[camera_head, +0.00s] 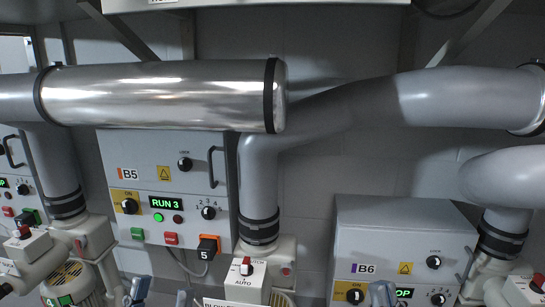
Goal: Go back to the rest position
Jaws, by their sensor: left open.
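My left gripper (160,294) shows only its grey fingertips at the bottom edge, below the B5 cabinet (130,215). The fingertips are apart with nothing visible between them. My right gripper (383,294) shows only a small grey tip at the bottom edge, in front of the B6 cabinet (400,240). The rest of both grippers and both arms is below the picture. The B5 display reads RUN 3 in green.
A shiny metal tube (165,92) runs across the upper left. A grey duct (330,105) rises from the middle blower and bends right. A white switch box (243,280) marked AUTO stands at bottom centre. A motor (72,283) with a green 4 is at lower left.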

